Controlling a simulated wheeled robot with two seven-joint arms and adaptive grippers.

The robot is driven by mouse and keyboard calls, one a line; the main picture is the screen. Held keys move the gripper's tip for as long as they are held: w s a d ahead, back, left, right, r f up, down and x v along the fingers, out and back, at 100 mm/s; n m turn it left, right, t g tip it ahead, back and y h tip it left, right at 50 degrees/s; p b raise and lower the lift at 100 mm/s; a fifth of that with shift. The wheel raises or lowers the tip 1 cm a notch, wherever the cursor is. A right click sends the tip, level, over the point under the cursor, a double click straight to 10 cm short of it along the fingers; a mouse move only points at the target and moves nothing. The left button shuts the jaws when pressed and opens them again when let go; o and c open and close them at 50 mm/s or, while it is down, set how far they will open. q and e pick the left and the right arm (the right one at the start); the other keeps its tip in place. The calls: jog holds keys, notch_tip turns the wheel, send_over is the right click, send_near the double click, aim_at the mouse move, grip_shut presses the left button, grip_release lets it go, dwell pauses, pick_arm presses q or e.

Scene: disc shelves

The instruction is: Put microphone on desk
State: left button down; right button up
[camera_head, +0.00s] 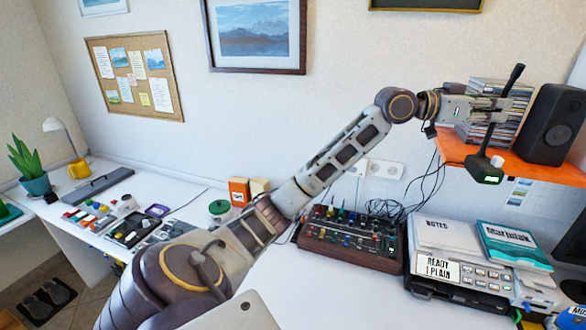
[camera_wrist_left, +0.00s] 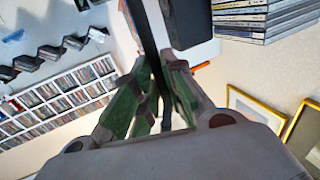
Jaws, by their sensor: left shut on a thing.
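The black microphone (camera_head: 483,140) is upright but tilted, with its base and small green display at the edge of the orange wall shelf (camera_head: 456,150). My left gripper (camera_head: 497,110) is shut on its thin stem. In the left wrist view the dark stem (camera_wrist_left: 149,40) passes between the fingers of the left gripper (camera_wrist_left: 160,75). I cannot tell whether the base touches the shelf. The white desk (camera_head: 284,268) lies below, partly hidden by my left arm. My right gripper is not in view.
A black speaker (camera_head: 549,124) and a stack of disc cases (camera_head: 482,88) stand on the shelf near the microphone. A mixer (camera_head: 354,238), a printer-like device (camera_head: 460,270) and a teal book (camera_head: 513,246) occupy the desk. Some bare desk shows left of the mixer.

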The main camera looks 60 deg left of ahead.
pick_arm(q)
jog(key=s+f+n+t+y, duration=0.1)
jog(key=s+f, duration=0.5)
jog(key=f, duration=1.1)
jog(key=s+f+n+t+y, duration=0.1)
jog(key=s+f+n+y, duration=0.3)
jog(key=f, duration=1.3)
jog(key=s+f+n+t+y, duration=0.1)
jog(key=s+f+y, duration=0.4)
jog(key=s+f, duration=0.5)
notch_tip(320, 180, down, 7)
jog(key=shift+a+n+t+y, duration=0.2)
jog(key=shift+n+t+y, duration=0.15)
jog(key=shift+n, duration=0.35)
jog(key=shift+r, duration=0.1)
dwell(0.3)
